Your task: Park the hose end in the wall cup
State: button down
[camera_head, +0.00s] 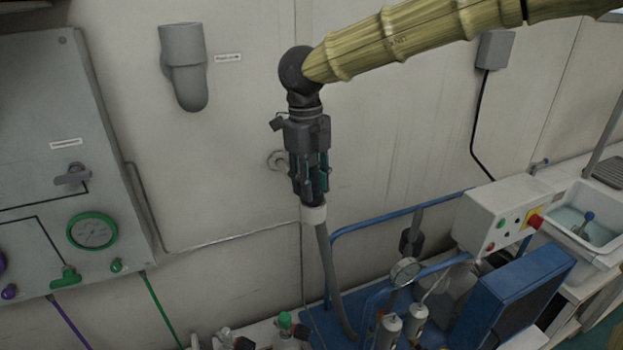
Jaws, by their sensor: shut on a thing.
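The grey wall cup (184,62) is fixed to the wall at the upper left, with a small label to its right. Its wide mouth is at the top and its rounded body hangs below. My gripper (311,188) points down in front of the wall, to the right of the cup and lower than it. The grey hose (327,265) hangs from the collar down to the machinery. The part of the hose end between the fingers is hidden.
A grey panel (50,130) with a green gauge (92,231) stands at the left. A blue-framed machine (530,292) and a white control box (505,215) fill the lower right. The wall between cup and gripper is bare.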

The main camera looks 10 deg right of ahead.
jog(key=shift+f, duration=0.25)
jog(key=c, duration=1.2)
grip_release()
jog(key=shift+c, duration=0.2)
jog(key=shift+o, duration=1.2)
jog(key=shift+w+a+f, duration=0.15)
jog(key=shift+w, duration=0.15)
jog(key=shift+s+r, duration=0.25)
jog(key=r, duration=0.7)
jog(key=w+r, duration=0.1)
jog(key=r, duration=0.3)
jog(key=shift+a+r, duration=0.25)
jog(key=shift+r, duration=0.1)
jog(key=shift+s+a+f, duration=0.1)
